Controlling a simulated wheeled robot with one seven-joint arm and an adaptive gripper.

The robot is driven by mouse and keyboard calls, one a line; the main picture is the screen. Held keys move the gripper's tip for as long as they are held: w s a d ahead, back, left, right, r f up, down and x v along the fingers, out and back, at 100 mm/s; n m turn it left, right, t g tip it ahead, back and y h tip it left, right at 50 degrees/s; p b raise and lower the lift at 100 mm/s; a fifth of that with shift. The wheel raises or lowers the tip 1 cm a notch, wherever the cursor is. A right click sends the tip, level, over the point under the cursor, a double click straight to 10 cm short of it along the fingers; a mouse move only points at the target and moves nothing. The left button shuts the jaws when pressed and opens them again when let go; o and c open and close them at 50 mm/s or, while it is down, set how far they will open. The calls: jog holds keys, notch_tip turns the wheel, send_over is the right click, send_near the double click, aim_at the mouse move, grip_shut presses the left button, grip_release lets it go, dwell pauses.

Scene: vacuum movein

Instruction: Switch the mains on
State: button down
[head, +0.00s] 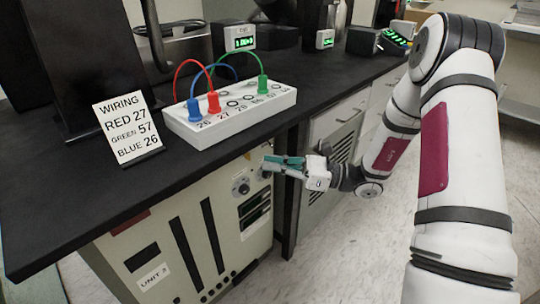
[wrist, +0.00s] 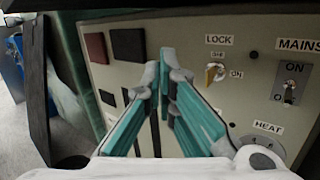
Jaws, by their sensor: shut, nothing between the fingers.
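The mains switch (wrist: 289,92) is a small metal toggle at the right edge of the wrist view, with ON above it and O below; I cannot clearly tell which way its lever points. The MAINS label (wrist: 299,45) is above it. My gripper (wrist: 164,58) is shut and empty, with teal fingers pointing at the panel well left of the switch in that view. In the head view my gripper (head: 266,167) is close to the upper front of the UNIT 3 cabinet (head: 190,238). The switch cannot be made out there.
A lock switch with a yellow key (wrist: 214,73) lies between my fingers and the mains switch. A heat dial (wrist: 262,153) is below. The black bench top (head: 90,205) overhangs the cabinet. A wired socket block (head: 230,113) and wiring card (head: 127,127) stand on it.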

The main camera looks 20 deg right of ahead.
aim_at(269, 144)
jog(key=w+d+f+m+t+h+p, duration=0.1)
jog(key=w+d+f+m+t+h, duration=0.3)
jog(key=d+f+m+t, duration=0.4)
jog(key=shift+w+d+f+m+t+h, duration=0.3)
jog(key=shift+w+d+f+m+h, duration=0.15)
jog(key=shift+f+m, duration=0.35)
jog(key=shift+s, duration=0.1)
jog(key=b+x, duration=0.2)
jog(key=x, duration=0.8)
jog(key=shift+r+b, duration=0.1)
jog(key=shift+b, duration=0.2)
jog(key=shift+s+d+r+g+h+p, duration=0.1)
jog(key=shift+s+r+g+h+p, duration=0.35)
jog(key=shift+p, duration=1.2)
jog(key=shift+d+r+g+h+p, duration=0.25)
jog(key=shift+g+p, duration=0.4)
jog(key=shift+p, duration=0.95)
jog(key=shift+a+r+m+g+h+p, duration=0.15)
jog(key=shift+m+g+h+p, duration=0.2)
jog(key=shift+p, duration=0.4)
jog(key=g+p, duration=0.1)
jog(key=p, duration=0.1)
jog(key=r+g+h+p, duration=0.1)
jog(key=p, duration=0.1)
jog(key=g+h+p, duration=0.1)
jog(key=p, duration=0.1)
jog(key=shift+s+d+r, duration=0.3)
jog(key=shift+s+r, duration=0.05)
jog(key=shift+s, duration=0.05)
